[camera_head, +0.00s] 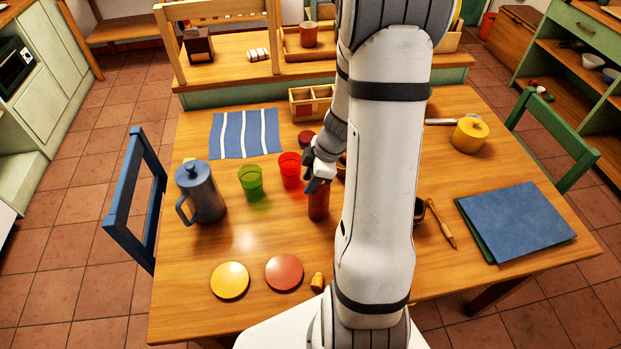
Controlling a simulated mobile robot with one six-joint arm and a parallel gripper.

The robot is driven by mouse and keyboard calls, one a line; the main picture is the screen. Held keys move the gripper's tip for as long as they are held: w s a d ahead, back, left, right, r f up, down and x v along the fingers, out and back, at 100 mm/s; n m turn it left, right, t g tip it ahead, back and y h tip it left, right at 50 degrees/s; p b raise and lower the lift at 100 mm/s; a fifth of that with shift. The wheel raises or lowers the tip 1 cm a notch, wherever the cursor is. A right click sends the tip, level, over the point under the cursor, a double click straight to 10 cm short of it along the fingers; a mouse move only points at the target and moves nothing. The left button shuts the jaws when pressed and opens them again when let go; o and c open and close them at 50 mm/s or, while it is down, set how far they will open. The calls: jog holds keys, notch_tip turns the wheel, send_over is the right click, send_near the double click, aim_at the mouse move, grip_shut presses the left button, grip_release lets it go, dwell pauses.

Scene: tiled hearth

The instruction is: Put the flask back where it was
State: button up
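A dark red-brown cylinder (319,207), which looks like the flask, is upright on or just above the wooden table (270,225), left of my arm. My gripper (317,184) points down at its top, with dark fingers at or around the upper end. My arm hides part of the gripper, so I cannot tell if the fingers are closed on it or if its base touches the table.
A red cup (290,170), a green cup (251,181) and a blue-grey jug (201,192) stand to the left. Yellow (230,280) and orange-red (284,272) discs lie in front. A blue folder (515,221) and yellow pot (469,135) are right. My arm hides the table's middle.

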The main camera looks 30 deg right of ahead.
jog(key=o, duration=0.5)
jog(key=shift+d+r, duration=0.15)
jog(key=shift+r, duration=0.35)
jog(key=v, duration=1)
jog(key=shift+s+r, duration=0.1)
jog(key=shift+r, duration=0.45)
jog(key=s+a+r+m+h, duration=0.1)
jog(key=s+a+r+m, duration=0.1)
jog(key=s+a+m, duration=0.2)
jog(key=s+a+r+m+t+h, duration=0.1)
jog(key=s+a+r+m, duration=0.2)
jog(key=a+m, duration=0.1)
jog(key=s+a+r+m+h, duration=0.1)
jog(key=s+a+r+m, duration=0.2)
jog(key=s+a+m, duration=0.1)
jog(key=shift+s+a+r+m+h, duration=0.1)
jog(key=shift+s+a+m+h, duration=0.15)
jog(key=shift+m, duration=0.2)
jog(key=shift+s+a+r+m+h, duration=0.15)
jog(key=shift+a+m, duration=0.15)
jog(key=shift+m, duration=0.15)
jog(key=shift+w, duration=0.1)
